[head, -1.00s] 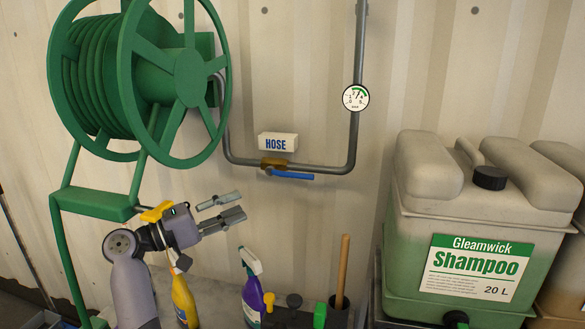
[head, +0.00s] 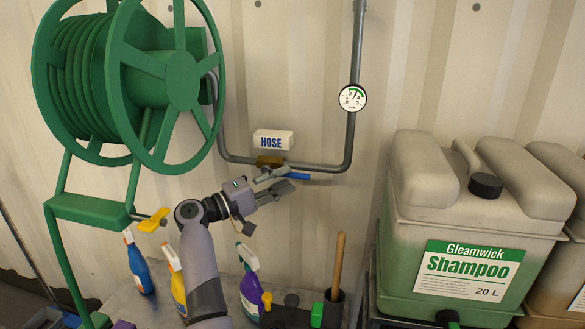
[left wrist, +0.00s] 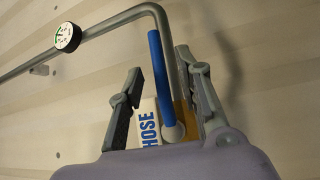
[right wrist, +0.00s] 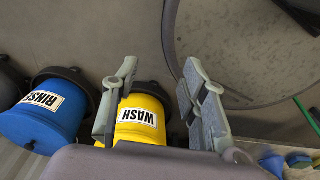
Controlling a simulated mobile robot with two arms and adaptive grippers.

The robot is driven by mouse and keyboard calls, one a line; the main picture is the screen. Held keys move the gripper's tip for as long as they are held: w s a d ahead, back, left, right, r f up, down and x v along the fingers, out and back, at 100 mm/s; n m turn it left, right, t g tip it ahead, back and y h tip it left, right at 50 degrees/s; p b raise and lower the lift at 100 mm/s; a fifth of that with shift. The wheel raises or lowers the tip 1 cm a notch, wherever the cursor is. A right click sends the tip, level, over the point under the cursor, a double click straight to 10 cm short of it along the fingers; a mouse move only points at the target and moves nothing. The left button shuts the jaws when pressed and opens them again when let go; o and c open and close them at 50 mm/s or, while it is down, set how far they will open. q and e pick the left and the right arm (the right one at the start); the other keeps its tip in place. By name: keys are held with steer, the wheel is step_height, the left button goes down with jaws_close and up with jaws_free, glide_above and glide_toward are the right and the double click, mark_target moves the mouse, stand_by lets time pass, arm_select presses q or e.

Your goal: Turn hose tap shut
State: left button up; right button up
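The hose tap has a brass body (head: 270,161) on the grey pipe below the HOSE sign (head: 273,140). Its blue lever (head: 298,176) points right, roughly along the pipe. My left gripper (head: 284,178) is open at the tap and partly covers the lever in the head view. In the left wrist view the blue lever (left wrist: 157,62) shows between the two spread fingers, with the brass body (left wrist: 184,100) near the right finger. I cannot tell whether a finger touches it. My right gripper (right wrist: 160,85) is open and empty, away from the tap, above a yellow WASH bucket (right wrist: 143,121).
A green hose reel (head: 125,80) stands left of the tap. Spray bottles (head: 250,285) stand below my left arm. A large shampoo container (head: 470,240) stands at the right. A pressure gauge (head: 352,97) sits on the upright pipe. A blue RINSE bucket (right wrist: 50,115) is near the WASH bucket.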

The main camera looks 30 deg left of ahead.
mark_target(293, 176)
arm_select(q)
steer(key=shift+p+x, duration=0.3)
steer(key=shift+x, duration=0.95)
steer(key=shift+w+d, duration=0.25)
steer(key=shift+w, duration=0.15)
steer(key=shift+r, duration=0.1)
steer(key=shift+c, duration=0.4)
jaws_close()
